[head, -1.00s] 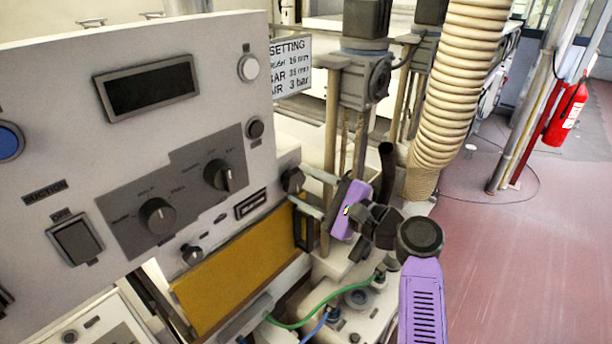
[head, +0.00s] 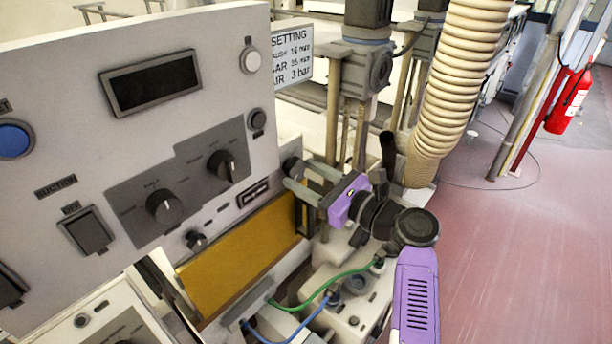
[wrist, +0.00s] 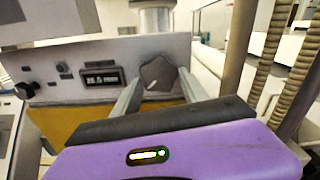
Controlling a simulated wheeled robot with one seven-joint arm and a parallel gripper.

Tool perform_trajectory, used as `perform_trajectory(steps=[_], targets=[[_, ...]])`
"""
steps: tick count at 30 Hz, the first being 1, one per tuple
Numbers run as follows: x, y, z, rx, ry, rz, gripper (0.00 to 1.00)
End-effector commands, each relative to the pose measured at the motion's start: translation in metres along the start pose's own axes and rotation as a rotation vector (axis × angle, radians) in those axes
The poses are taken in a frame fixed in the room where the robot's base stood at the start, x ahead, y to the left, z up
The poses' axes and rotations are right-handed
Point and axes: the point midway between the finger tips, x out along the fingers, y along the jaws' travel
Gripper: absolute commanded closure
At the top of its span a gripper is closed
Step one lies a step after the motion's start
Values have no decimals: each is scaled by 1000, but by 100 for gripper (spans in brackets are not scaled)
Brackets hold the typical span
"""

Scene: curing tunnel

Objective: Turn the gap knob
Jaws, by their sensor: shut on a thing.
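The gap knob is a dark, lobed knob with a white pointer line. It shows in the wrist view (wrist: 158,75) on the pale panel's lower edge, right of a small display (wrist: 103,77). In the head view the same knob (head: 292,167) is partly hidden at the panel's lower right corner. My gripper (head: 301,173) reaches it from the right with two grey fingers. In the wrist view the fingers (wrist: 159,78) stand on either side of the knob, shut on it. The pointer line slants up to the right there.
The control panel (head: 60,110) carries two bigger knobs (head: 165,206), a switch (head: 87,230) and a screen (head: 150,83). A yellow plate (head: 240,258) lies below. Posts and a ribbed hose (head: 455,100) stand close behind my arm.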

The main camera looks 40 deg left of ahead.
Motion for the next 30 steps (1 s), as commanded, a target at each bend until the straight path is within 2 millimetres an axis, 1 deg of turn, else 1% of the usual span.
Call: perform_trajectory(steps=[1,7,22,23,24,26,30], targets=[[-2,0,-3,23,4,-2,90],[-2,0,-4,76,5,-2,90],[-2,0,-4,92,6,-2,90],[-2,0,-4,92,6,-2,45],[-2,0,-4,92,5,-2,37],[-1,0,-4,91,5,-1,27],[-1,1,-2,90,3,-1,27]])
